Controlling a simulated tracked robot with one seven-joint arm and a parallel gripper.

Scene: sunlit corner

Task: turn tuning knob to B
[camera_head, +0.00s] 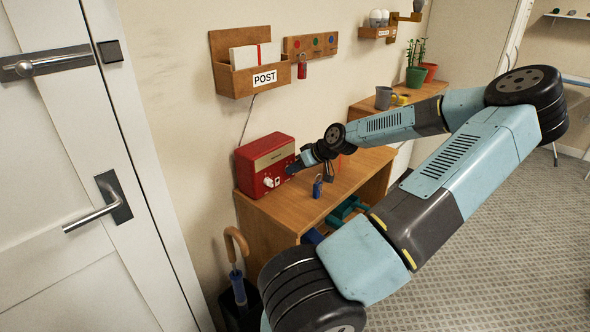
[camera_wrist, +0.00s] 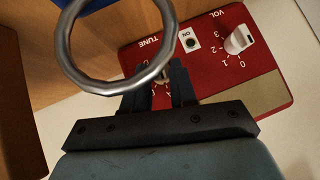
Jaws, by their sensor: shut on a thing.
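A red radio (camera_head: 248,177) with a tan upper front band stands on the wooden desk against the wall. It also shows upside down in the wrist view (camera_wrist: 208,62). My gripper (camera_head: 291,169) is at its front. In the wrist view my gripper (camera_wrist: 162,82) is shut on the tuning knob (camera_wrist: 163,77), below the word TUNE. Only a small pale bit of the knob shows between the fingers. The scale letters around it are mostly hidden, so its setting cannot be read. The white VOL knob (camera_wrist: 238,40) and the ON button (camera_wrist: 188,41) are beside it, apart from my fingers.
A metal ring (camera_wrist: 66,55) crosses the wrist view close to the camera. A small blue object with a loop (camera_head: 317,187) stands on the desk (camera_head: 340,182) near my gripper. The POST box (camera_head: 232,82) hangs above. An umbrella (camera_head: 238,275) stands at the desk's left.

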